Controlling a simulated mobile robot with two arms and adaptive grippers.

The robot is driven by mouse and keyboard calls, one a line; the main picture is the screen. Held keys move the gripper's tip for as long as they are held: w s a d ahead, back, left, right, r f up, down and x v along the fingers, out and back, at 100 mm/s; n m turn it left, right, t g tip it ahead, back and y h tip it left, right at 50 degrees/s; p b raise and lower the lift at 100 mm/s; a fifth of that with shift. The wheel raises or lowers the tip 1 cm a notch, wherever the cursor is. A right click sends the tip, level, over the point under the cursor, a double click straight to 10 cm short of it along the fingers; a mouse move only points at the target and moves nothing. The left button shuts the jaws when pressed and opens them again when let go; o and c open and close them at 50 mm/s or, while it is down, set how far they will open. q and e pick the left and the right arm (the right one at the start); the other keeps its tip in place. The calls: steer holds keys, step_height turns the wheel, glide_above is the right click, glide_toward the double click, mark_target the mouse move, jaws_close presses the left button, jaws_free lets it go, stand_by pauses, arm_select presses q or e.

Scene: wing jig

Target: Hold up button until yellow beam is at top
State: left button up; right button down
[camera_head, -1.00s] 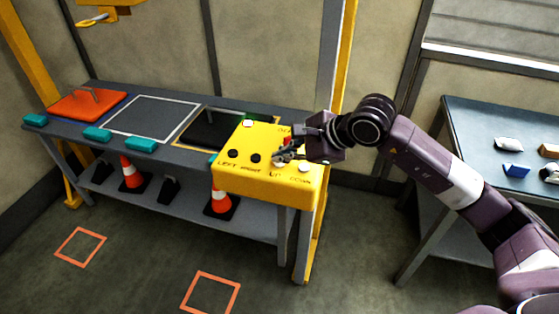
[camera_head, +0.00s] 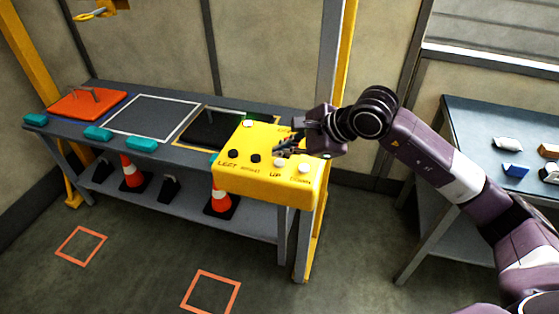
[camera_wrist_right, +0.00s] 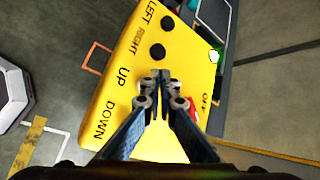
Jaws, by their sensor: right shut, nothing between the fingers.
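The yellow control box (camera_head: 262,183) stands at the right end of the long bench. Its front row has two black buttons marked LEFT and RIGHT and two white ones. The white UP button (camera_head: 280,163) shows just in front of my right gripper's tips. My right gripper (camera_head: 284,150) is shut and empty, over the box top; I cannot tell whether it touches anything. In the wrist view my right gripper's fingers (camera_wrist_right: 160,76) hide the UP button beside the UP label. The yellow hoist part (camera_head: 103,7) with a hook shows at the top left, cut off by the picture edge. My left gripper is not in view.
A white DOWN button (camera_head: 303,168) sits right of UP. A red button (camera_wrist_right: 193,108) by an OFF label is close to the fingers. The long bench (camera_head: 62,128) holds an orange plate (camera_head: 88,104) and teal blocks. Another table (camera_head: 475,118) stands at right.

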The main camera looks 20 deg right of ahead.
mark_target(282, 163)
steer(key=shift+r+p, duration=1.2)
steer(key=shift+r, duration=1.35)
steer(key=shift+f, duration=0.1)
